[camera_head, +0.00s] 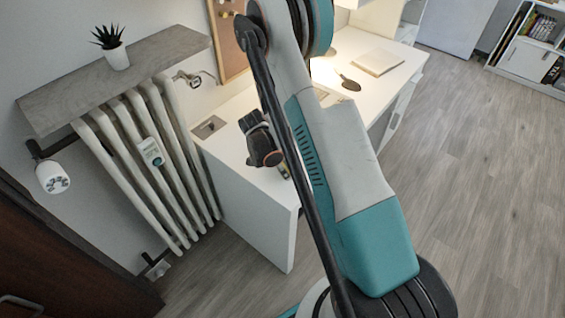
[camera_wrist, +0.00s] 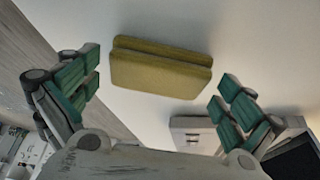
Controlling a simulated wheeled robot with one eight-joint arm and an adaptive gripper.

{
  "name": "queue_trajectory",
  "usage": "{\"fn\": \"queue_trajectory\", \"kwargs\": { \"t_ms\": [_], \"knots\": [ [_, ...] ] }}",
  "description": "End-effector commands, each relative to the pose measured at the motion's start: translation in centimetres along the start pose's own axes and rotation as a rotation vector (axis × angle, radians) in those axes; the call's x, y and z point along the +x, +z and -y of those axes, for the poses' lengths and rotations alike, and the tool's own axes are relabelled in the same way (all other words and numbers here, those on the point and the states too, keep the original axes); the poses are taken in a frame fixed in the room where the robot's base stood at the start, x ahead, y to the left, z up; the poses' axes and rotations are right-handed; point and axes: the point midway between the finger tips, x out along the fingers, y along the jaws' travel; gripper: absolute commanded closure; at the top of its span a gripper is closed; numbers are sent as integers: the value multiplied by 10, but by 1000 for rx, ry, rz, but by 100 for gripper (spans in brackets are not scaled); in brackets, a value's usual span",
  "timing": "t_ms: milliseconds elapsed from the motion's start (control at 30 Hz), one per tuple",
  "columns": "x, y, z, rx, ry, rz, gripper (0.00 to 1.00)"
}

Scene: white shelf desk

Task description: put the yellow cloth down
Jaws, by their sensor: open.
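The yellow cloth (camera_wrist: 160,68) is folded into a thick block and lies on the white desk surface in the wrist view. My gripper (camera_wrist: 160,75) is open, with its green-padded fingers spread to the left and right of the cloth. Both fingers are apart from it in the picture, with white surface showing between. In the head view my gripper (camera_head: 265,150) is over the left part of the white desk (camera_head: 250,200). There the cloth is mostly hidden by my arm and gripper, and I cannot make it out clearly.
A small grey item (camera_head: 209,127) lies at the desk's left end. A dark object (camera_head: 347,82) and a flat pale pad (camera_head: 377,62) lie farther right. A white radiator (camera_head: 150,160) and a shelf with a plant (camera_head: 116,55) stand left of the desk.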

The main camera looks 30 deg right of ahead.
Motion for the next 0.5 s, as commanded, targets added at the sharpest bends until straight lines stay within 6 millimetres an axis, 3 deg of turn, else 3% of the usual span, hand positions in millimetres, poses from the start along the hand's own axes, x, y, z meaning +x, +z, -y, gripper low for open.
{"fn": "queue_trajectory", "kwargs": {
  "t_ms": [267, 500],
  "knots": [
    [-13, 0, 0, -1, 0, 0, 0],
    [-60, -1, 0, -2, -1, 0, 0]
  ]
}}
